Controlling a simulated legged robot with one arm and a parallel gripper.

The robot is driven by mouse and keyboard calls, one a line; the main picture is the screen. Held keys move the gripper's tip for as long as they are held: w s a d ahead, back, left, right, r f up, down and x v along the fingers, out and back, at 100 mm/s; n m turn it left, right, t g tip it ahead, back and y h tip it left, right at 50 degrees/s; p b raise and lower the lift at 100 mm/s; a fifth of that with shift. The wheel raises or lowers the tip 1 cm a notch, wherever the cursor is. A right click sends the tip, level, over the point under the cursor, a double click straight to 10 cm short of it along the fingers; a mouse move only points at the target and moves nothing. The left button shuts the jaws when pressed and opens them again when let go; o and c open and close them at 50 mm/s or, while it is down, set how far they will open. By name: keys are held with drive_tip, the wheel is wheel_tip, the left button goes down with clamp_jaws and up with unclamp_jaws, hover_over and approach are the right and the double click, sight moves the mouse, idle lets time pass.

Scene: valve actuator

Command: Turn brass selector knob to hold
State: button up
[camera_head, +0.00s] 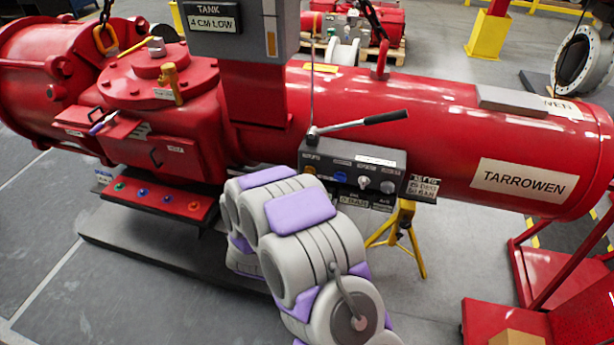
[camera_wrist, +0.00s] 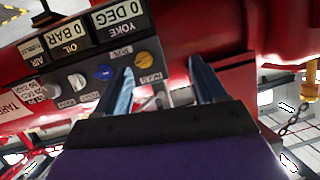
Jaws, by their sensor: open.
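The brass selector knob (camera_wrist: 145,59) is a yellow round knob on the grey control panel (camera_wrist: 150,84), which appears upside down in the wrist view. It also shows in the head view (camera_head: 309,170), at the left end of the knob row. My gripper (camera_wrist: 162,65) is open and empty, with one blue-grey finger on each side. In the wrist view the knob lies between the fingertips, nearer the left finger. I see no clear contact, and the depth gap is hard to judge. In the head view my arm hides the gripper.
A blue knob (camera_wrist: 104,72) and two silver knobs sit beside the brass one. A lever with a black handle (camera_head: 385,117) stands on top of the panel. The red actuator cylinder (camera_head: 450,140) runs behind. A yellow stand (camera_head: 400,235) is below.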

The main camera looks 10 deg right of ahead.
drive_tip(key=s+d+f+t+h, duration=0.1)
drive_tip(key=d+t+h, duration=0.1)
drive_tip(key=n+t+h+b, duration=0.1)
drive_tip(key=b, duration=0.1)
approach(310, 171)
drive_tip(key=x, duration=0.8)
drive_tip(key=shift+a, duration=0.2)
drive_tip(key=shift+f, duration=0.1)
drive_tip(key=c, duration=1.1)
drive_tip(key=shift+o, duration=0.2)
